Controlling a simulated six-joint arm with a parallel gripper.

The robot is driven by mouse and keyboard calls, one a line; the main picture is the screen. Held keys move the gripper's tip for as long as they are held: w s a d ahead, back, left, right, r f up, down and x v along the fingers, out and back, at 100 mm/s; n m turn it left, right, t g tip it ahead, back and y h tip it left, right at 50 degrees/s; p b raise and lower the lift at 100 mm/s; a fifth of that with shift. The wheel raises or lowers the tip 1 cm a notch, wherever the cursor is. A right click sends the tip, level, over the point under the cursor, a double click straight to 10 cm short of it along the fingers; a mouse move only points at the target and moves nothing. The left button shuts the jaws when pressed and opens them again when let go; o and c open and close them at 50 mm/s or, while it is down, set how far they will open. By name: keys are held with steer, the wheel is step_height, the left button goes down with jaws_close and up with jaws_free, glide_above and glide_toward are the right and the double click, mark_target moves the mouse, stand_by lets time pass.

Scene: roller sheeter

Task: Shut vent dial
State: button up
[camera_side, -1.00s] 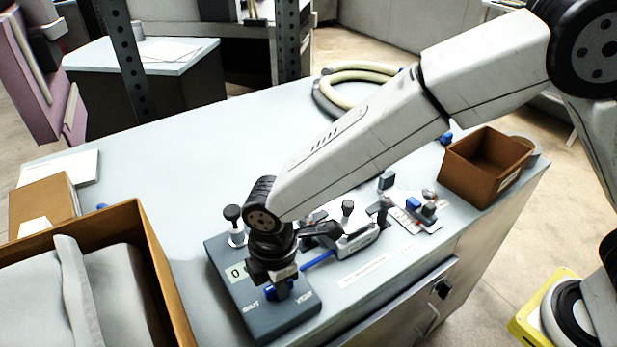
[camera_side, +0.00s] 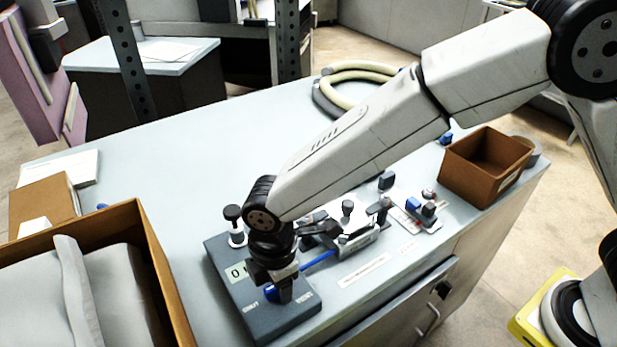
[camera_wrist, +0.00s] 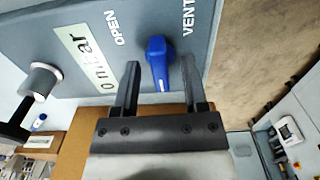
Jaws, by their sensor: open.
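A dark grey-blue panel (camera_side: 225,268) stands near the front of the table, with SHUT and VENT lettering at its front. The blue vent dial (camera_wrist: 160,62) is on this panel; OPEN and VENT lettering shows beside it in the wrist view. A white mark on the dial faces the bottom of that view. My gripper (camera_wrist: 160,75) is open, with one finger on each side of the dial. I cannot tell whether either finger touches it. In the side view my gripper (camera_side: 283,287) hides most of the dial; a bit of blue shows at its left.
A black-topped knob (camera_side: 233,213) on a white stem stands at the panel's back corner. A blue rod (camera_side: 318,261) and grey clamp-like fixture lie to the right. A brown bin (camera_side: 487,165) is farther right; an open box (camera_side: 150,245) is at left.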

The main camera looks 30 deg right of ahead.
steer(key=shift+r, duration=0.15)
steer(key=shift+r, duration=3.8)
steer(key=shift+d, duration=0.1)
steer(key=d+m, duration=0.3)
steer(key=d, duration=0.3)
steer(key=w+d+f+m+t, duration=0.1)
steer(key=d+m, duration=0.2)
steer(key=d, duration=0.3)
steer(key=d+m, duration=0.3)
steer(key=d, duration=0.3)
steer(key=shift+w+d+f+y, duration=0.25)
steer(key=shift+w+y, duration=0.05)
steer(key=s+d+f+m, duration=0.1)
steer(key=s+d+m, duration=0.2)
steer(key=d, duration=0.3)
steer(key=s+d+f+m+t, duration=0.1)
steer(key=s+d+m, duration=0.3)
steer(key=d+m, duration=0.2)
steer(key=shift+d+f+t, duration=0.15)
steer(key=shift+d+t, duration=0.15)
steer(key=shift+d, duration=0.35)
